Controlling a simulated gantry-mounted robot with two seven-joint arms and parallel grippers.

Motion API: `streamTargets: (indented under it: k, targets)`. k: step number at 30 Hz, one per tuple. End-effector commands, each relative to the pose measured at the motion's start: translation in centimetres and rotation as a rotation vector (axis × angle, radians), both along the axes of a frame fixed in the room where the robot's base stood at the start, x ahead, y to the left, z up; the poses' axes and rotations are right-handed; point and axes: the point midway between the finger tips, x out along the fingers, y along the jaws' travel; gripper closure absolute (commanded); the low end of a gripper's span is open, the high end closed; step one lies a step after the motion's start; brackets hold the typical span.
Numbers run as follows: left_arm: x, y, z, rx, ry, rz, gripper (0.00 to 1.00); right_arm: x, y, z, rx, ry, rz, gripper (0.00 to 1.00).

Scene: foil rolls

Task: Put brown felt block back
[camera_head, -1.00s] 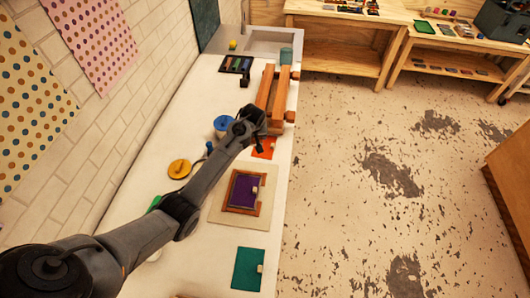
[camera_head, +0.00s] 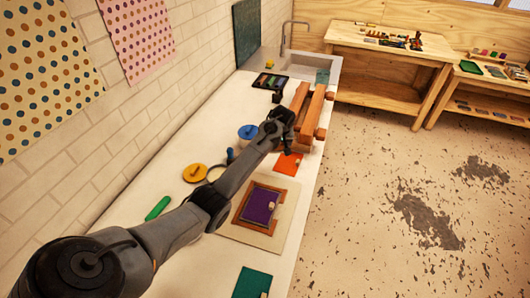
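My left arm comes in from the lower left over the white counter (camera_head: 185,150). Its gripper (camera_head: 286,130) is at the near left end of a wooden press with orange-brown beams (camera_head: 315,105). The fingers are small and dark here, and I cannot tell whether they are open or hold anything. I cannot make out a brown felt block for certain; it may be hidden by the arm or too small. An orange sheet (camera_head: 284,165) with a small pale block lies just below the gripper. My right gripper is not in view.
A purple panel (camera_head: 258,206) sits in a wooden frame. Nearby are a teal sheet (camera_head: 250,283), yellow disc (camera_head: 194,173), blue round item (camera_head: 246,132) and green tube (camera_head: 158,208). A dark tray (camera_head: 270,81) and sink (camera_head: 320,66) are farther back. Open floor lies right.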

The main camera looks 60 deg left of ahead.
Motion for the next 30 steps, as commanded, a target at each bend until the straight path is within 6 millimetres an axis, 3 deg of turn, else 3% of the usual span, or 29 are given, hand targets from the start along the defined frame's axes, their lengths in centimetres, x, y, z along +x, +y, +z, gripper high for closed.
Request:
streamTargets:
  k: [6,12,17,25,30]
  targets:
    - [-1.1,4.4,-2.6,0.0,0.0,0.002,0.52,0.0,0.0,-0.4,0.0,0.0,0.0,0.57]
    - [-1.6,6.6,-4.0,0.0,-0.001,0.0,0.52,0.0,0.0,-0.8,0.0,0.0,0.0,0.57]
    - [-1.7,7.1,-4.5,0.0,-0.002,-0.002,0.52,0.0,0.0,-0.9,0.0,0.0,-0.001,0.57]
    - [-1.8,7.1,-7.6,-0.001,0.001,-0.001,0.52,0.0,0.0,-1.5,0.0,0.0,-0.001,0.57]
    - [-1.7,7.1,-8.4,0.001,-0.001,-0.001,0.52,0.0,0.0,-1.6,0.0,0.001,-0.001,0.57]
